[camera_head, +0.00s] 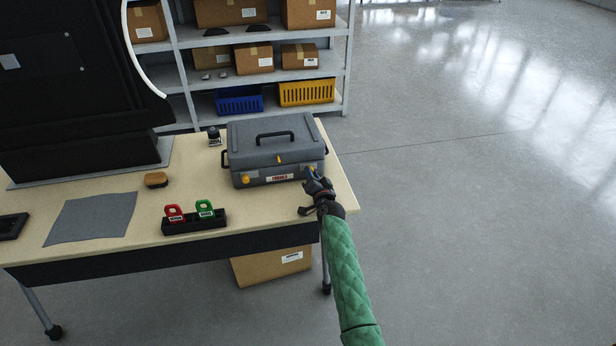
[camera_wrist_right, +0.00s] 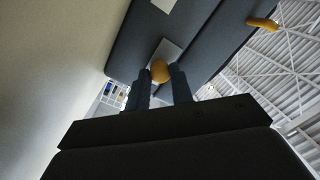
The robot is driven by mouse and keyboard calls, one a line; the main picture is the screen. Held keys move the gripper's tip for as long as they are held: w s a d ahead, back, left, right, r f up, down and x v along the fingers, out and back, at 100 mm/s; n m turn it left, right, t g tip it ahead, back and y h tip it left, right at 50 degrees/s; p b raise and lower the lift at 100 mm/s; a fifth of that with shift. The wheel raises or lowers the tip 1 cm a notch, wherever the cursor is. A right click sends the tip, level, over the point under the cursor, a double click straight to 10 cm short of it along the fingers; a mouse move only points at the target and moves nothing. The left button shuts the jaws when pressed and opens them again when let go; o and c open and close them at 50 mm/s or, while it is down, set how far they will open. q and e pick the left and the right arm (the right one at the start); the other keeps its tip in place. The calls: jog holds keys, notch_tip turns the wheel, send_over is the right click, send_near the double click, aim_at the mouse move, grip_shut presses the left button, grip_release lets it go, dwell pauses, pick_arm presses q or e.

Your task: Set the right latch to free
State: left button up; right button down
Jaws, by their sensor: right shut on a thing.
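A grey hard case (camera_head: 262,153) with a black top handle lies closed on the table. Its front has a yellow left latch (camera_head: 245,180) and a red-lettered label (camera_head: 280,178); a small yellow part (camera_head: 278,158) shows near the front lid edge. My right gripper (camera_head: 311,174) is at the case's front right corner and covers the right latch in the head view. In the right wrist view the gripper (camera_wrist_right: 158,85) is shut on the yellow right latch knob (camera_wrist_right: 160,70). The latch's exact setting cannot be told. My left gripper is not in view.
A black holder (camera_head: 195,226) with a red tag (camera_head: 174,213) and a green tag (camera_head: 205,208) stands at the table's front. The floor to the right is clear.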

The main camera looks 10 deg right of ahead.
jog(key=shift+d, duration=0.85)
jog(key=c, duration=1.3)
grip_release()
jog(key=shift+d, duration=0.1)
jog(key=shift+o, duration=0.5)
jog(key=shift+s, duration=0.3)
jog(key=s, duration=0.2)
jog(key=s+b, duration=0.1)
jog(key=s, duration=0.2)
jog(key=shift+s+d+f, duration=0.1)
jog(key=shift+s+d, duration=0.15)
jog(key=shift+s, duration=0.05)
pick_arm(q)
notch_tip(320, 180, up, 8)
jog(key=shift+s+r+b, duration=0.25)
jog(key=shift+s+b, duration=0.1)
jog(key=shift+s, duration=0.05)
pick_arm(e)
jog(key=shift+s+d, duration=0.1)
jog(key=shift+s, duration=0.75)
